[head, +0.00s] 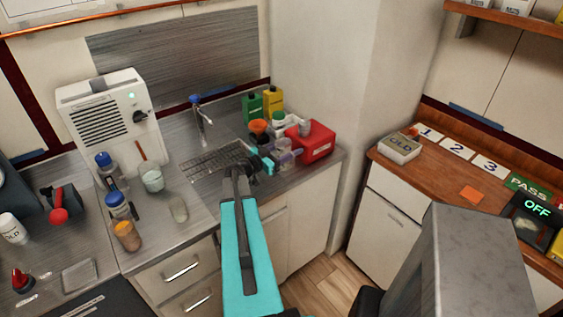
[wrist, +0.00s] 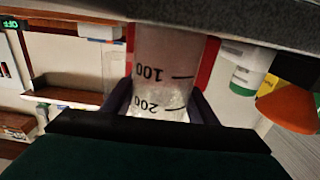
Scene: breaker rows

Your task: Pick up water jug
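The water jug looks to be a clear graduated vessel (wrist: 163,62) with "100" and "200" marks, seen upside down in the wrist view. In the head view a clear vessel (head: 285,157) stands on the counter beside the red box. My gripper (wrist: 163,100) has one dark finger on each side of the vessel in the wrist view. The fingers are apart and close to its walls; whether they press on it I cannot tell. In the head view my gripper (head: 262,165) is at the vessel's left, and its fingertips are hard to make out.
A red box (head: 312,141), green bottle (head: 252,109), yellow bottle (head: 273,103) and orange-topped item (head: 259,127) crowd the vessel. A tap (head: 201,122) and drain grid (head: 215,160) lie left. A white machine (head: 110,120) stands farther left. The counter's right edge is close by.

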